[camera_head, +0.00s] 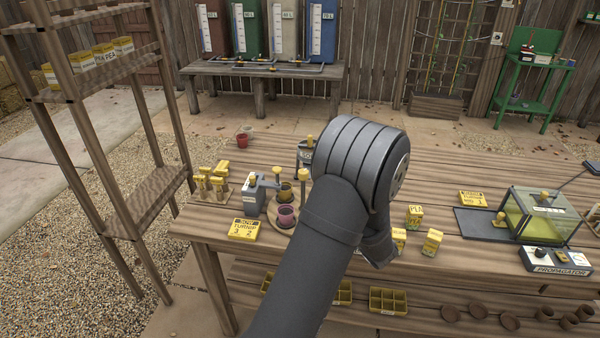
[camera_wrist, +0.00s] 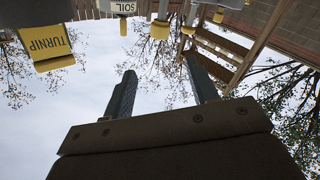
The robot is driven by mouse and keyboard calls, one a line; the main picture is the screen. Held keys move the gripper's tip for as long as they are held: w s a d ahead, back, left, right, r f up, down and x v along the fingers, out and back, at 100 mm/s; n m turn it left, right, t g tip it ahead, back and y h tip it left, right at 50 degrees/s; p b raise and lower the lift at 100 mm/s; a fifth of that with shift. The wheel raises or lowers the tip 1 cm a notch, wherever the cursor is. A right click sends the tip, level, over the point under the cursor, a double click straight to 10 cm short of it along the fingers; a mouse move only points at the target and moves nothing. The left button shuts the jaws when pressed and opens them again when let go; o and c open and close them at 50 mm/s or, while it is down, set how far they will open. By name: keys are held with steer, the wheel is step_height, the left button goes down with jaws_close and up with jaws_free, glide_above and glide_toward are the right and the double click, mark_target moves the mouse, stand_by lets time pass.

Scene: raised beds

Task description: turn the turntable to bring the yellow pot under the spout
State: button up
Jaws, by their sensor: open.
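In the head view the round wooden turntable (camera_head: 283,233) sits on the bench, partly covered by my arm. A pinkish-purple pot (camera_head: 286,216) stands on its near side. A dark olive pot (camera_head: 285,193) stands behind it; I cannot tell whether this is the yellow pot, or whether another is hidden behind my arm. A grey dispenser (camera_head: 251,197) with a yellow knob stands at the turntable's left; its spout is too small to make out. My gripper is hidden by my arm in the head view. In the wrist view my gripper (camera_wrist: 162,84) is open and empty against sky.
Yellow seed packets (camera_head: 432,242) stand right of my arm. A propagator (camera_head: 541,216) stands farther right.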

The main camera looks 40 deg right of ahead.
mark_target(300, 171)
steer(key=w+m, duration=0.1)
steer(key=w, duration=0.4)
steer(key=w+d+m, duration=0.1)
steer(key=w, duration=0.5)
steer(key=w+m+y, duration=0.1)
steer(key=w+m, duration=0.1)
steer(key=w, duration=0.3)
steer(key=shift+w+d+f, duration=0.15)
steer(key=shift+w+f, duration=0.1)
steer(key=shift+f, duration=0.1)
steer(key=c, duration=1)
